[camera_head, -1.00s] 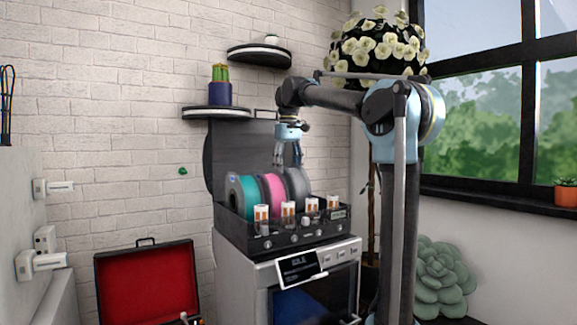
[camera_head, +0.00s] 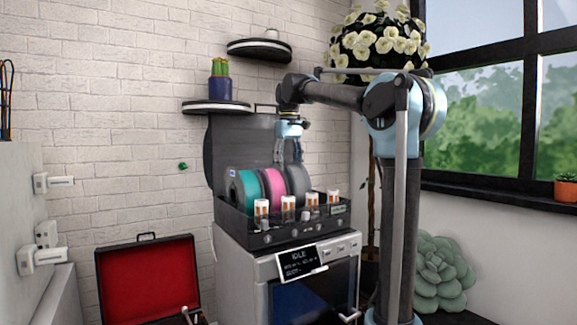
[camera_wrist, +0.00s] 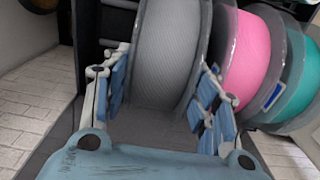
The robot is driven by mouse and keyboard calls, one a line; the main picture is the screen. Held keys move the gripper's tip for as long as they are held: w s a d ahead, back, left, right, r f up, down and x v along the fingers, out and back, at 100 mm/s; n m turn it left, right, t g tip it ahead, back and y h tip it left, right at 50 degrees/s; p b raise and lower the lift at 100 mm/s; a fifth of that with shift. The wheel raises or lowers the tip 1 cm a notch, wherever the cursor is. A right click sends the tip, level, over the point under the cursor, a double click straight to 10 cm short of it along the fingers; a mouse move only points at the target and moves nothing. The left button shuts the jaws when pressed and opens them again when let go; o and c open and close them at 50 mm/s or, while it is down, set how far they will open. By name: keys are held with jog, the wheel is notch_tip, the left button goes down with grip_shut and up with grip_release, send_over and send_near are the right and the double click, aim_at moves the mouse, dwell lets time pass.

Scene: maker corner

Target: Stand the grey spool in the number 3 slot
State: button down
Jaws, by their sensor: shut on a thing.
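The grey spool (camera_head: 299,180) stands upright at the right end of the row in the black rack, to the right of the pink spool. Its lower part is hidden behind the rack's front, so I cannot tell whether it rests on the bottom. My gripper (camera_head: 289,156) comes down from above and is shut on it. In the wrist view the grey spool (camera_wrist: 168,50) fills the space between my blue-padded fingers (camera_wrist: 163,95). Slot numbers are not readable, so I cannot confirm the number 3 slot.
The pink spool (camera_head: 272,186) and teal spool (camera_head: 246,189) stand to the left in the rack (camera_head: 285,236). Several white-and-orange markers (camera_head: 288,208) line its front. The rack sits on a grey machine with a display (camera_head: 298,262). Shelves (camera_head: 217,107) hang behind; an open red case (camera_head: 147,277) lies left.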

jog(key=shift+f, duration=0.15)
jog(key=c, duration=0.6)
grip_release()
jog(key=shift+o, duration=0.2)
notch_tip(320, 180, up, 12)
dwell(0.7)
